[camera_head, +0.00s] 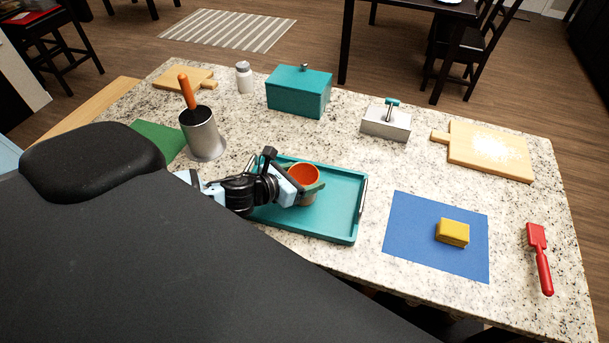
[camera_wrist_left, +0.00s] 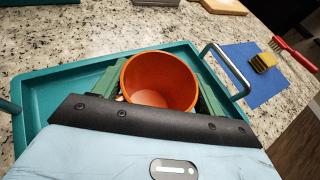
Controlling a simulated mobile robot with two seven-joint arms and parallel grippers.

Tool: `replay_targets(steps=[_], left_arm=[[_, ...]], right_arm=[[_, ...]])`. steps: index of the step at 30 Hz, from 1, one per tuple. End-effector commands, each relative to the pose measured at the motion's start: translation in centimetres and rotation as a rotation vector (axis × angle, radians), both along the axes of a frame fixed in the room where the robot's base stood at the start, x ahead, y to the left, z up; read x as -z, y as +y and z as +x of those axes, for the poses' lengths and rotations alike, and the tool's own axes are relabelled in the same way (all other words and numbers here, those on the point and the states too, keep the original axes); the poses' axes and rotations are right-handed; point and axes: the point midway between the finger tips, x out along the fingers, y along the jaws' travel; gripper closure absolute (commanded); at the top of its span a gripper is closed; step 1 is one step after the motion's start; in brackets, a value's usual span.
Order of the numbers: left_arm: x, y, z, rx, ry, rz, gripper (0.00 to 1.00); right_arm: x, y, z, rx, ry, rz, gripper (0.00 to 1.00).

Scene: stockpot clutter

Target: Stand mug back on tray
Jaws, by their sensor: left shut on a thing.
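My right gripper is not in view.
A blue mat (camera_head: 410,240) with a yellow block (camera_head: 453,232) lies right of the tray. A steel pot (camera_head: 203,135) with an orange-handled tool (camera_head: 187,92) stands left. A teal box (camera_head: 298,92) and steel box (camera_head: 386,123) stand behind. The tray's right side is clear.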

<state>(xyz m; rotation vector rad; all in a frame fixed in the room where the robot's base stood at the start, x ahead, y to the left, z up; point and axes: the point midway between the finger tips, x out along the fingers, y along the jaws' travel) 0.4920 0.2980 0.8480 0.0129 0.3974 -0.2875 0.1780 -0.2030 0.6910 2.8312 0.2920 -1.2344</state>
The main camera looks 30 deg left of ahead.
Motion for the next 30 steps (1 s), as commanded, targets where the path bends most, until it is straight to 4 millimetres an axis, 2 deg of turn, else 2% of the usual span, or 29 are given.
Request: replay_targets(steps=[10, 11, 16, 26, 30], left_arm=[[0.2, 0.0, 0.1, 0.000, -0.003, -0.001, 0.64], [0.2, 0.0, 0.0, 0.000, -0.001, 0.000, 0.28], [0.1, 0.0, 0.0, 0.000, -0.002, -0.001, 0.07], [-0.2, 0.0, 0.1, 0.000, -0.004, 0.001, 0.07], [-0.5, 0.4, -1.0, 0.000, -0.001, 0.002, 0.07]], right_arm=[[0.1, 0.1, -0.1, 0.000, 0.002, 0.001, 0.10], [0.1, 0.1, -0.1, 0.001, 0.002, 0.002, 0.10], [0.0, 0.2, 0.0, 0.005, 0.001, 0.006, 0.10], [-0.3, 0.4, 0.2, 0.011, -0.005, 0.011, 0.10], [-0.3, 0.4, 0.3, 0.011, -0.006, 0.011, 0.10]])
